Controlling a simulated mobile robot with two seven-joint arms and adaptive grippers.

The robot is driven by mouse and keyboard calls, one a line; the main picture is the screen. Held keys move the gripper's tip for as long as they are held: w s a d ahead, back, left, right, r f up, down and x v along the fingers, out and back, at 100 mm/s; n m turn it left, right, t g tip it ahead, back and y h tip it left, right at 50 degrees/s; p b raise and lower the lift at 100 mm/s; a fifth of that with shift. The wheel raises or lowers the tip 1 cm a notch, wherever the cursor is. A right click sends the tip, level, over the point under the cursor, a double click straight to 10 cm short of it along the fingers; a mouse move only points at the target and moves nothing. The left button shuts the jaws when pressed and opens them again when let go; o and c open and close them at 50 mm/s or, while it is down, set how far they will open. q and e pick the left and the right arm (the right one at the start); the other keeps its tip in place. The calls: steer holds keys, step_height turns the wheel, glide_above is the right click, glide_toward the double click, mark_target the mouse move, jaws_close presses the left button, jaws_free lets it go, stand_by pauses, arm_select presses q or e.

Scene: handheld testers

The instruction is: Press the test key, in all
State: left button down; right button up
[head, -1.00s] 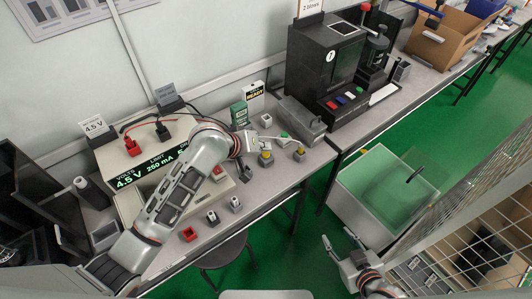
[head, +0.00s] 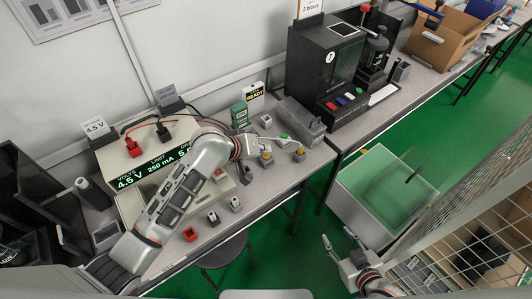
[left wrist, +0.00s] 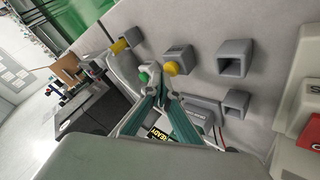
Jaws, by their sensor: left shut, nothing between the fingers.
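My left gripper (head: 266,141) reaches over the table from the left, shut and empty. In the left wrist view its teal fingers (left wrist: 163,90) come together just beside a green button (left wrist: 143,77); I cannot tell whether they touch it. The green button also shows in the head view (head: 284,135), just right of the fingers. A grey block with a yellow top (head: 266,156) stands in front of the fingers, and a second one (head: 299,152) to its right. Which part is the test key is not marked legibly. My right gripper (head: 340,242) is open and empty, low beyond the table's front edge.
A bench supply reading 4.5 V (head: 155,147) stands under my left arm. A black machine (head: 322,62) is further right. Small grey holders (head: 235,204) and a red one (head: 190,234) line the front.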

mark_target(264, 156)
arm_select(q)
steer(key=shift+f, duration=0.5)
stand_by(0.8)
steer(key=shift+r, duration=0.9)
steer(key=shift+r, duration=0.1)
steer(key=shift+r, duration=2.45)
